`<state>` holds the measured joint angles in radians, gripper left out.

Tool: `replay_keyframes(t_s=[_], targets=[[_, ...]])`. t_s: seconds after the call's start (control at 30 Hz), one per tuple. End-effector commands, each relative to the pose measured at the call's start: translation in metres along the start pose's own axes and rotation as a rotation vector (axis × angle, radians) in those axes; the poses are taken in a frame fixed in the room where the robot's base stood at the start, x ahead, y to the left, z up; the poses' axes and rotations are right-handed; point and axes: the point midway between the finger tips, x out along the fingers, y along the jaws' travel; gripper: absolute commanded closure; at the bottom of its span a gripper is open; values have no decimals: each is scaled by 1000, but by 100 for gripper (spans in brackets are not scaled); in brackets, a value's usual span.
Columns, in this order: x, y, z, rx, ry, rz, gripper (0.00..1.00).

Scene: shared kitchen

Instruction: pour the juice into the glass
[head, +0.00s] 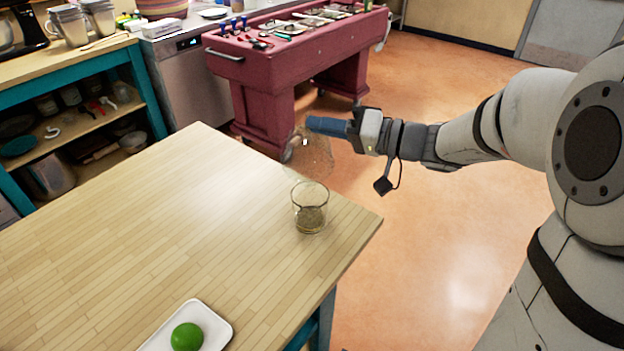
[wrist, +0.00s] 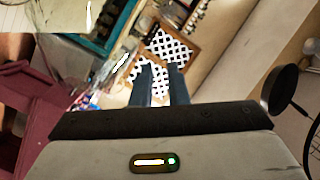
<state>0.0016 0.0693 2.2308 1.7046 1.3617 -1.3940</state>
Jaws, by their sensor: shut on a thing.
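The glass (head: 310,208) stands upright near the right corner of the wooden table, with brownish liquid in its lower part. My gripper (head: 313,125) is above and behind the glass, out past the table edge in the head view. It is shut on a clear, faintly brownish container (head: 317,158), which hangs below the fingers and looks tilted. The container's outline is hard to make out, and I cannot tell how much juice is in it or whether any is flowing. In the wrist view the blue fingers (wrist: 160,82) are close together; the container is not clear there.
A white dish (head: 222,327) with a green fruit (head: 187,337) lies at the table's front edge. The rest of the wooden table (head: 130,225) is bare. A dark red cart (head: 270,80) with tools stands behind; a teal shelf unit (head: 75,110) is at left. Open floor lies right.

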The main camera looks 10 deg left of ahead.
Motion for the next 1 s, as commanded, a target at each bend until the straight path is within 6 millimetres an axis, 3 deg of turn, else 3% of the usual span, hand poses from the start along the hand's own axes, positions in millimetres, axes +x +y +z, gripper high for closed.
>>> replay_keyframes(t_s=[1.0], targets=[[12, 15, -27, 289, -73, 72, 100]])
